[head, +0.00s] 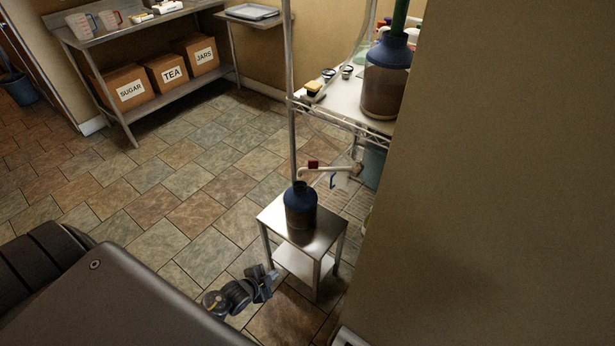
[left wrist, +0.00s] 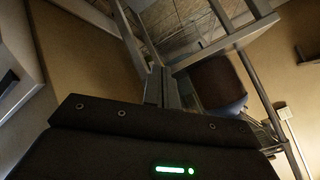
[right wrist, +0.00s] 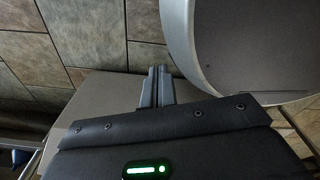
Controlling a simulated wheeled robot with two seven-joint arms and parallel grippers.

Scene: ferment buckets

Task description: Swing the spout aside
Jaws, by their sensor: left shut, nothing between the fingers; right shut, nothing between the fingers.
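The spout (head: 335,169) is a thin pale pipe with a red piece (head: 313,164) near its left end. It reaches left from the rack, and its left end shows just above the mouth of a dark, blue-shouldered jar (head: 301,212) on a small metal stand (head: 273,214). I cannot tell whether it touches the jar. My left gripper (head: 272,281) is shut and empty, low beside the stand's front left, apart from the spout. Its fingers (left wrist: 156,87) show in the left wrist view. My right gripper (right wrist: 157,86) is shut and empty, seen only in the right wrist view.
A wire rack (head: 340,122) behind the stand holds a large blue-topped jar (head: 385,85) and small items. A plain wall (head: 500,180) closes the right side. A steel table (head: 140,28) with labelled boxes stands at back left. Tiled floor (head: 160,205) left of the stand is clear.

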